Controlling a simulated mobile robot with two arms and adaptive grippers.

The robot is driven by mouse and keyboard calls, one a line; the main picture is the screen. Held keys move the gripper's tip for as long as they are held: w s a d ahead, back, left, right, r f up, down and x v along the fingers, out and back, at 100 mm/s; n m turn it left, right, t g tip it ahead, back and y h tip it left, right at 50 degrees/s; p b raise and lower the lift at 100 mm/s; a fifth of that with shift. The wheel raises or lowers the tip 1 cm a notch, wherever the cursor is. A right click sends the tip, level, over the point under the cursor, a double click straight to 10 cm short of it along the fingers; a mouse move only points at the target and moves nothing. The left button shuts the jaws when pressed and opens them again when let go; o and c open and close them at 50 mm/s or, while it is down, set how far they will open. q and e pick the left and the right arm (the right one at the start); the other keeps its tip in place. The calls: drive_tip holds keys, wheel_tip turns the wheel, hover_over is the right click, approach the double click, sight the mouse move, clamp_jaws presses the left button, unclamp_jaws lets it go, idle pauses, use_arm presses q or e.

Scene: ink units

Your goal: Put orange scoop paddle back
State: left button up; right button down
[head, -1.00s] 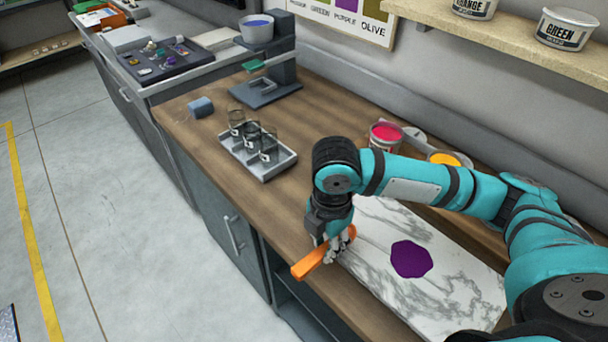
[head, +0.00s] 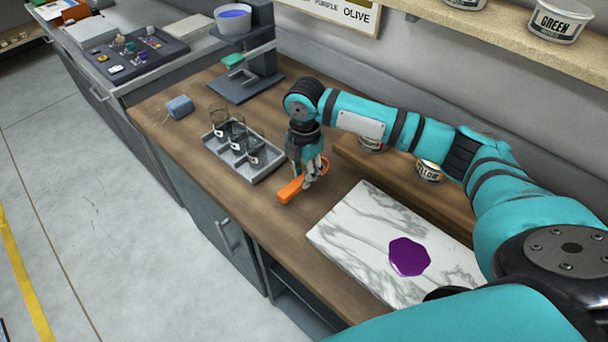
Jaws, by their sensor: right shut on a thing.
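The orange scoop paddle (head: 290,190) is in my right gripper (head: 312,178), over the wooden counter between the grey tray of jars and the marble slab. The gripper points down and is shut on the paddle. The paddle's flat orange handle sticks out toward the counter's front edge, and its other end shows just right of the fingers. Whether it touches the counter I cannot tell. My left gripper is not in view.
A grey tray (head: 268,172) with dark glass jars stands close left of the gripper. The marble slab (head: 350,236) with a purple ink blob (head: 409,257) lies to the right. Bare counter lies in front of the paddle.

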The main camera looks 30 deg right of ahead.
drive_tip(key=shift+w+d+f, duration=0.15)
drive_tip(key=shift+w+d, duration=0.1)
drive_tip(key=shift+w, duration=0.1)
wheel_tip(320, 180, down, 2)
drive_tip(key=shift+f+p, duration=0.1)
drive_tip(key=shift+p, duration=0.5)
drive_tip(key=shift+f, duration=0.5)
drive_tip(key=c, duration=1.1)
unclamp_jaws()
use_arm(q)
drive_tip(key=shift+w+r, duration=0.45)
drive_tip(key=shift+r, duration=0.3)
use_arm(e)
wheel_tip(320, 180, up, 11)
drive_tip(key=shift+f+b, duration=0.1)
drive_tip(key=shift+b, duration=1.15)
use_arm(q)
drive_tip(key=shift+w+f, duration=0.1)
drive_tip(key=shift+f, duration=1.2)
use_arm(e)
drive_tip(key=shift+r, duration=0.65)
